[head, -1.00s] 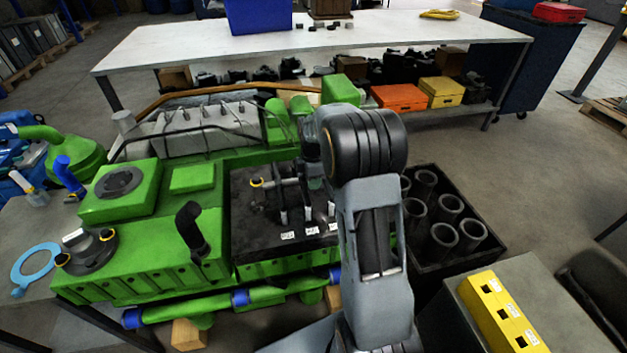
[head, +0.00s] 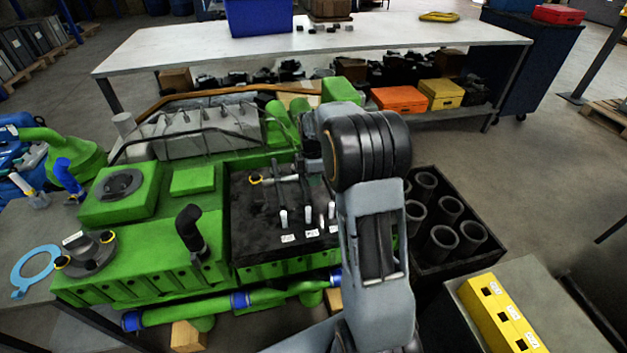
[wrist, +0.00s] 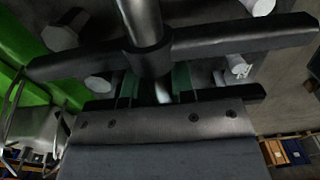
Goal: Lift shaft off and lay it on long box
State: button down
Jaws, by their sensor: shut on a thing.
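The shaft is a grey rod with a collar and dark cross arms (wrist: 141,22) in the wrist view. My gripper (wrist: 156,84) is shut on it between green pads. In the head view the shaft (head: 284,178) shows above the black head of the green engine (head: 190,236), with a yellow ring at its left end. My gripper (head: 313,168) is at its right end, mostly hidden by my arm. White-tipped posts (head: 308,215) stand in front of the shaft. A long yellow box (head: 498,314) with square holes and labels sits at the lower right.
The yellow box is on a grey-topped stand (head: 535,277). A black crate (head: 470,265) of dark cylinders stands behind it, to the right of my arm. A black bent pipe (head: 188,230) rises left of the head. A white table (head: 380,35) crosses the back.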

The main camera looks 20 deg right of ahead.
jog(key=s+a+r+p, duration=0.1)
jog(key=s+a+r, duration=0.2)
jog(key=s+r, duration=1)
jog(key=shift+s+a+p, duration=0.2)
jog(key=shift+s+p, duration=0.1)
jog(key=shift+p, duration=0.1)
notch_tip(320, 180, up, 3)
jog(key=p, duration=0.2)
jog(key=shift+p, duration=0.35)
jog(key=shift+w+f, duration=0.1)
dwell(0.4)
